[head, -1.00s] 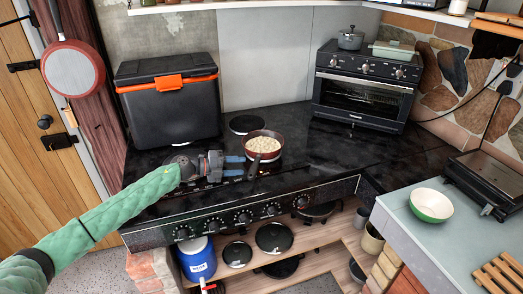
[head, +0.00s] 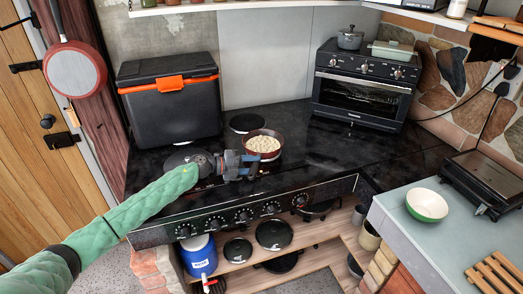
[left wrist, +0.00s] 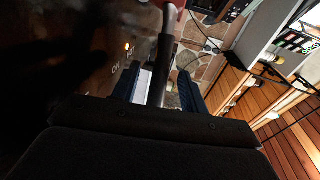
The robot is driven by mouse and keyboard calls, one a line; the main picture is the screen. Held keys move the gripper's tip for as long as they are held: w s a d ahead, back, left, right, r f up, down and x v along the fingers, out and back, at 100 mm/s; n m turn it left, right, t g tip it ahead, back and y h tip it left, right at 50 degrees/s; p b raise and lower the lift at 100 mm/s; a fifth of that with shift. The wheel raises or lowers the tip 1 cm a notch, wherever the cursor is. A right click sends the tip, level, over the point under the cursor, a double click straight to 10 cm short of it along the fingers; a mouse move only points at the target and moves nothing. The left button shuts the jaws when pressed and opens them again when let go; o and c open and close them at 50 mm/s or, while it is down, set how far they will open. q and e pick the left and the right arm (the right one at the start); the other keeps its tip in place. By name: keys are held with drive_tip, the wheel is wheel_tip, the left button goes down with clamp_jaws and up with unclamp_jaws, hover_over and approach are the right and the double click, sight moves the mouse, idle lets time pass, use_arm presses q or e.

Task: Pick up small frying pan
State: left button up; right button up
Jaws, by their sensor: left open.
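The small frying pan (head: 271,157) is reddish-brown, holds pale pieces and sits on the black stovetop (head: 320,150). My left gripper (head: 249,165) is open at the near side of the pan, over its dark handle, and hides most of that handle. In the left wrist view, the handle (left wrist: 166,45) runs between the two open blue fingers (left wrist: 158,88). I cannot tell whether they touch it. A bit of red pan shows at the top edge there. My right gripper is not in view.
A black cooler box (head: 170,108) stands behind my left arm. A toaster oven (head: 360,95) is at the back right. A grey counter (head: 395,218) with a green-white bowl (head: 427,205) lies at the right. The stovetop right of the pan is clear.

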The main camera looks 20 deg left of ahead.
use_arm(q)
clamp_jaws()
